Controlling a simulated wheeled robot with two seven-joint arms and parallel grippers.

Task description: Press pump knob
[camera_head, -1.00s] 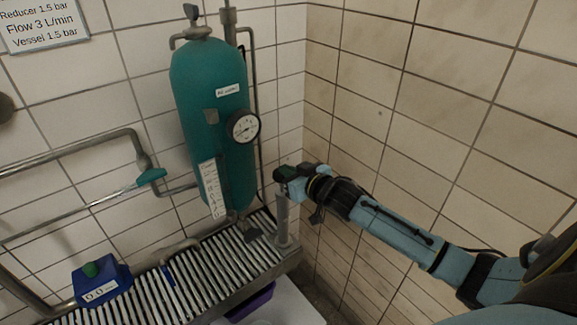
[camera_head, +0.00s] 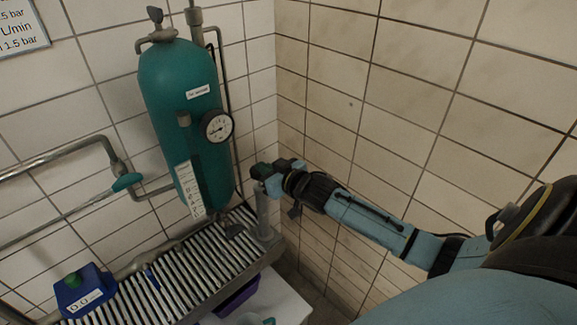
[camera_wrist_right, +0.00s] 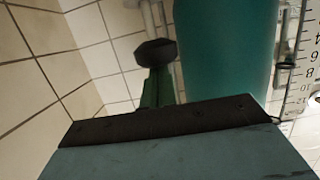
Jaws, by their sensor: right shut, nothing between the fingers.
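A grey upright pump cylinder (camera_head: 263,212) stands at the right end of the slatted bench, close to the wall corner. A dark grey knob (camera_head: 258,172) shows at its top. My right gripper (camera_head: 277,169) is shut and empty, right by the knob in the head view. In the right wrist view the dark, many-sided knob (camera_wrist_right: 156,52) shows just beyond the green fingertips (camera_wrist_right: 158,88). I cannot tell whether they touch. My left gripper is not in view.
A tall teal tank (camera_head: 183,110) with a round gauge (camera_head: 217,126) stands left of the pump. A blue box (camera_head: 84,293) with a green button sits on the slatted bench (camera_head: 160,285). Pipes run along the left wall. Tiled walls close off the corner.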

